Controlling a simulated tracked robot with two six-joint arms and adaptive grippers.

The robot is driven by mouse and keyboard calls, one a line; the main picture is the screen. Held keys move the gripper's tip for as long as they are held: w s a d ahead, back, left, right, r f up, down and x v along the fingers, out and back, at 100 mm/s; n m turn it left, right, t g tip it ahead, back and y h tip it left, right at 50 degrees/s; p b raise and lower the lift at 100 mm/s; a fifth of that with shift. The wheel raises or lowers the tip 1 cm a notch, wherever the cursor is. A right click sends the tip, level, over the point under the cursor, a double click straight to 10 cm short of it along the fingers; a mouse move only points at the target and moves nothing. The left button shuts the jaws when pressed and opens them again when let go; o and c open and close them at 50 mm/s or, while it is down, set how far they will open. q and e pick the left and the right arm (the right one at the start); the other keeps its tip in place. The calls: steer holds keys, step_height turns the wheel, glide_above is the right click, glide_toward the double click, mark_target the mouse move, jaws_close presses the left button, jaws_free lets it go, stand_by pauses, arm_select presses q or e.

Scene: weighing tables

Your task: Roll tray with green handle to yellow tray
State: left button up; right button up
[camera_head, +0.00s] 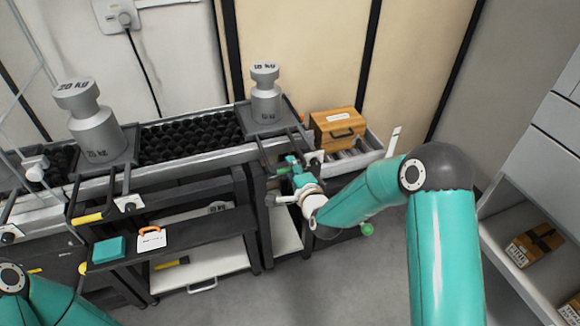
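The tray with the green handle (243,112) is a dark plate on the roller conveyor, right of the rollers, bearing a grey 10 kg weight (266,98). Its green handle (282,171) hangs at the front, partly hidden by my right gripper. The tray with the yellow handle (127,146) is at the left end of the rollers with a grey 20 kg weight (96,128); its yellow handle (88,218) hangs in front. My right gripper (291,166) is at the green handle; whether its fingers are closed on it is unclear. My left gripper is out of view.
Black rollers (188,137) between the two trays are clear. A wooden box (338,129) stands in a white bin right of the green-handled tray. A lower shelf (190,236) holds a teal box (108,249) and an orange-handled case (152,239). Shelving with boxes stands at right.

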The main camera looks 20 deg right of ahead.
steer(key=shift+a, duration=0.15)
steer(key=shift+a, duration=0.1)
jaws_close()
